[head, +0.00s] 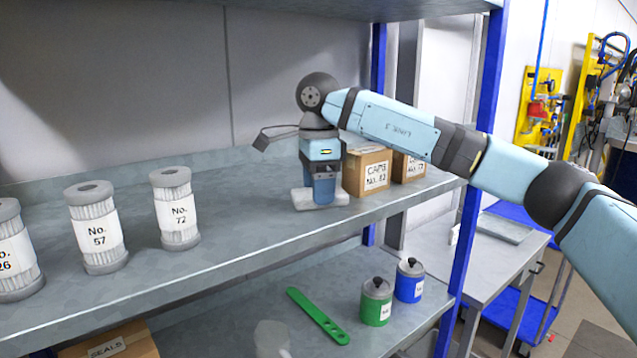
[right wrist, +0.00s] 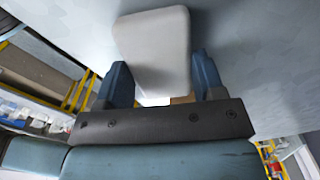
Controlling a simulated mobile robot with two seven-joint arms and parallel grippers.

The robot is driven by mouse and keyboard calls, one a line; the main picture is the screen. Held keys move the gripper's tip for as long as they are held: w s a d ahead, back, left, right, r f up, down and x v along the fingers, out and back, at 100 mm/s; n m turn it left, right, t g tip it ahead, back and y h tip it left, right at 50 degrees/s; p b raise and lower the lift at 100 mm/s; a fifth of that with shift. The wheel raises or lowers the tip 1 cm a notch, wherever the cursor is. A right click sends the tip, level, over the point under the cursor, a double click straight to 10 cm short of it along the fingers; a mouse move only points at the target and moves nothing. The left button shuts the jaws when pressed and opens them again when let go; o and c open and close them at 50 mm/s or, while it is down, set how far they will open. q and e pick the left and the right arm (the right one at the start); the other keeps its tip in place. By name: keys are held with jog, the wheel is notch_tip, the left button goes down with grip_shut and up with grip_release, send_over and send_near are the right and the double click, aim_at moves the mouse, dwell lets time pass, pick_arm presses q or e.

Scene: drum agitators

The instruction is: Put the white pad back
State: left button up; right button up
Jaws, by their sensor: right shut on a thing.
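The white pad (head: 303,200) is at the upper shelf, right of the filters, in the head view. My right gripper (head: 322,188) points down over it and is shut on it. In the right wrist view the white pad (right wrist: 152,40) sits between the two blue fingers of my right gripper (right wrist: 158,68) and extends past their tips. The pad looks flat and close to the shelf surface; I cannot tell whether it touches. My left gripper is not in view.
The upper shelf (head: 240,222) holds white filters labelled 57 (head: 96,228) and 72 (head: 175,209), plus another at left. Cardboard boxes (head: 367,172) stand just right of my gripper. A blue post (head: 487,110) is at right. Below are green (head: 376,302) and blue (head: 409,281) pots.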

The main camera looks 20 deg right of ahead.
jog(key=o, duration=0.8)
jog(key=shift+o, duration=0.2)
notch_tip(320, 180, up, 12)
jog(key=b, duration=0.1)
jog(key=shift+f, duration=0.1)
